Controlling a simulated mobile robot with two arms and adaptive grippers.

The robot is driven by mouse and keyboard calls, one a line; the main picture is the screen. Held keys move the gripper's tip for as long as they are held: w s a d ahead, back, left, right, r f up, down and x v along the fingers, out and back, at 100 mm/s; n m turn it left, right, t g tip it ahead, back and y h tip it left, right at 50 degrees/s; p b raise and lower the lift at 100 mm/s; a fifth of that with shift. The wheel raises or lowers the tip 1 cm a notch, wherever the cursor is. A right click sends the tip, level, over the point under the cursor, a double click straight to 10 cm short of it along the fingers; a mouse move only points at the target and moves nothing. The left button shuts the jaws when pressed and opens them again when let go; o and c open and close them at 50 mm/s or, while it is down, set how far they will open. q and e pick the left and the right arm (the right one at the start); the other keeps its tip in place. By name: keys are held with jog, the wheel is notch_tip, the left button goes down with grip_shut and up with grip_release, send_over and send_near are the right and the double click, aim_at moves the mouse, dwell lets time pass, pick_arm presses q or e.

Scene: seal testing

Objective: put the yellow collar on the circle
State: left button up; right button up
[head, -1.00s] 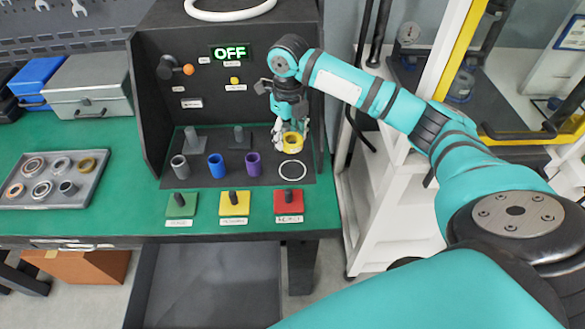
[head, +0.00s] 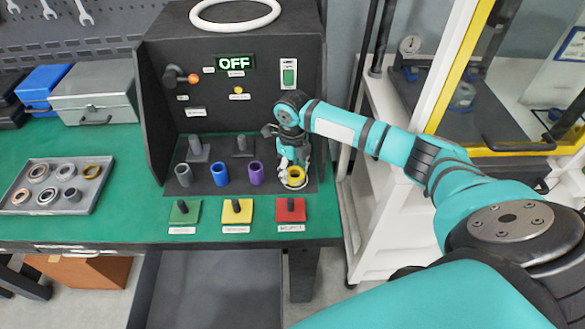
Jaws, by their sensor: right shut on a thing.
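The yellow collar (head: 296,176) is at the right end of the row of collars on the dark test panel's base. My right gripper (head: 294,167) is shut on it from above. The white circle (head: 284,186) is painted on the base; its rim shows around and under the collar, partly hidden by the collar and gripper. The collar looks to be within the circle, at or very near the surface; I cannot tell whether it touches. My left gripper is not in view.
Grey (head: 183,175), blue (head: 219,174) and purple (head: 256,173) collars stand left of the circle. Green (head: 185,213), yellow (head: 237,213) and red (head: 290,212) plates with black knobs lie in front. A tray of rings (head: 100,190) sits at the left. The panel sign reads OFF (head: 234,62).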

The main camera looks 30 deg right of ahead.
jog(key=o, duration=1.4)
jog(key=shift+f, duration=0.15)
jog(key=shift+o, duration=0.2)
notch_tip(320, 180, up, 12)
jog(key=shift+r+b, duration=0.2)
jog(key=shift+b, duration=0.25)
